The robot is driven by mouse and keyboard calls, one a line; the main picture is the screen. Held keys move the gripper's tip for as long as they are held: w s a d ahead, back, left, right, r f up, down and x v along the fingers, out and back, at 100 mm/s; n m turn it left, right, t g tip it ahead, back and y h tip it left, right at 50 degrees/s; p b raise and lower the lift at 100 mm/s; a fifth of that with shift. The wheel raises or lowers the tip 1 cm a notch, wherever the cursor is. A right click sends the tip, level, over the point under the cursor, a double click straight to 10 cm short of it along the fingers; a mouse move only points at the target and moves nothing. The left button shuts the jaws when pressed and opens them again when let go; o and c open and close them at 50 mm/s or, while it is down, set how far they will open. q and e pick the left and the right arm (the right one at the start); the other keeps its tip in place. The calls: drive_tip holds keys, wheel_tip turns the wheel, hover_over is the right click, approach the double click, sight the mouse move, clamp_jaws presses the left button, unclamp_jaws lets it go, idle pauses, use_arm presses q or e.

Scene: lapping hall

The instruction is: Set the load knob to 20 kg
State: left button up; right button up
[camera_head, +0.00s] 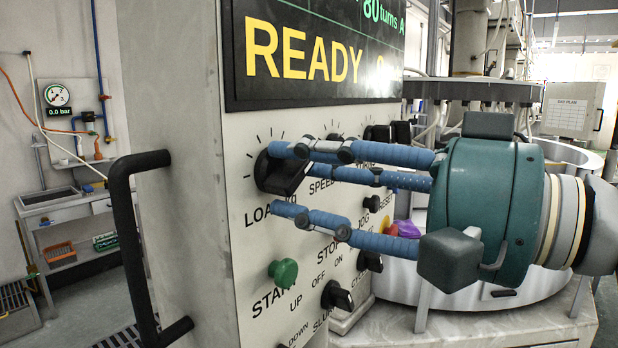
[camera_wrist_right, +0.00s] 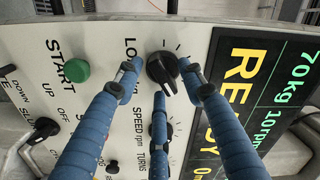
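The load knob (camera_head: 276,174) is a black rotary knob on the pale control panel, below the display, with tick marks above it and a partly covered label under it. It also shows in the wrist view (camera_wrist_right: 160,70). My right gripper (camera_head: 284,180) has blue fingers reaching in from the right, with the tips spread around the knob. In the wrist view the fingers (camera_wrist_right: 160,76) stand on several sides of the knob, seemingly with gaps. The display (camera_wrist_right: 262,95) reads 70 kg and READY. I cannot read the knob's exact setting. My left gripper is out of view.
The green START button (camera_head: 284,272) and the black slurry knob (camera_head: 336,297) sit below. The speed knob (camera_wrist_right: 158,130) is close beside the load knob. A black handle (camera_head: 128,230) sticks out at the panel's left edge. A round machine table stands behind my right gripper.

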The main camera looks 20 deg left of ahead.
clamp_jaws()
